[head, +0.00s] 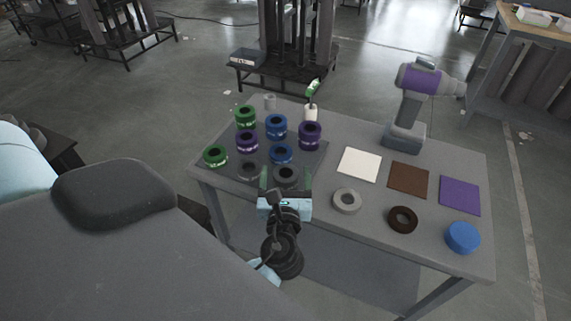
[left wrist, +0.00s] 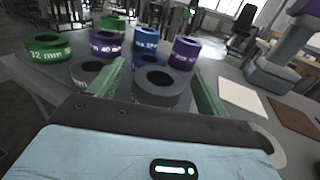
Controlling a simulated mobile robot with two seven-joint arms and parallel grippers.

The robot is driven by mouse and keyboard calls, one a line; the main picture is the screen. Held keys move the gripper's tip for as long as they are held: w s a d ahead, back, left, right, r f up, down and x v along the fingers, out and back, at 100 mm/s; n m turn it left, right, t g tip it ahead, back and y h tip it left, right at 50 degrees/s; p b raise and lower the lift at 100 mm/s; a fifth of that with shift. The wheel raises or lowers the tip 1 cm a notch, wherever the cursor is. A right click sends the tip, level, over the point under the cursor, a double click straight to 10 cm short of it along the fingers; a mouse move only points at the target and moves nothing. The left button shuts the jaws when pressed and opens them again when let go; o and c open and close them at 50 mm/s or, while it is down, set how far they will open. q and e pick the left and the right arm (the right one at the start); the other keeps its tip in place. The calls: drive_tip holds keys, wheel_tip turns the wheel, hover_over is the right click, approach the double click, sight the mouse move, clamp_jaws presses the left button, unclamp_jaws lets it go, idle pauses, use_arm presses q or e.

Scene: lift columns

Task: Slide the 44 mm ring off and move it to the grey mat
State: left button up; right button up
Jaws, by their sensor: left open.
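Several rings stand in rows on a dark grey board (head: 318,160). My left gripper (head: 285,176) is open, its green fingers on either side of a dark grey ring (left wrist: 162,88) in the front row, which is not visibly clamped. A green ring (left wrist: 46,50) reads 32 mm and a purple ring (left wrist: 105,46) reads 40 mm. Blue rings (head: 281,154) and another purple ring (head: 310,133) stand behind; I cannot read 44 mm on any ring. Apart from the dark board, I see no clearly grey mat. My right gripper is out of view.
White (head: 360,163), brown (head: 408,180) and purple (head: 460,195) mats lie to the right. In front of them are a light grey ring (head: 347,201), a brown ring (head: 403,219) and a blue cylinder (head: 463,237). A purple and grey drill (head: 418,80) stands behind. Bare table lies between.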

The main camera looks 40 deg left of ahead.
use_arm(q)
drive_tip(key=v, duration=0.6)
drive_tip(key=shift+s+d+p, duration=0.25)
drive_tip(key=shift+p, duration=0.05)
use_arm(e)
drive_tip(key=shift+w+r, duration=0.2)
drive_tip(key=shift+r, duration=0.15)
use_arm(q)
drive_tip(key=shift+r, duration=0.1)
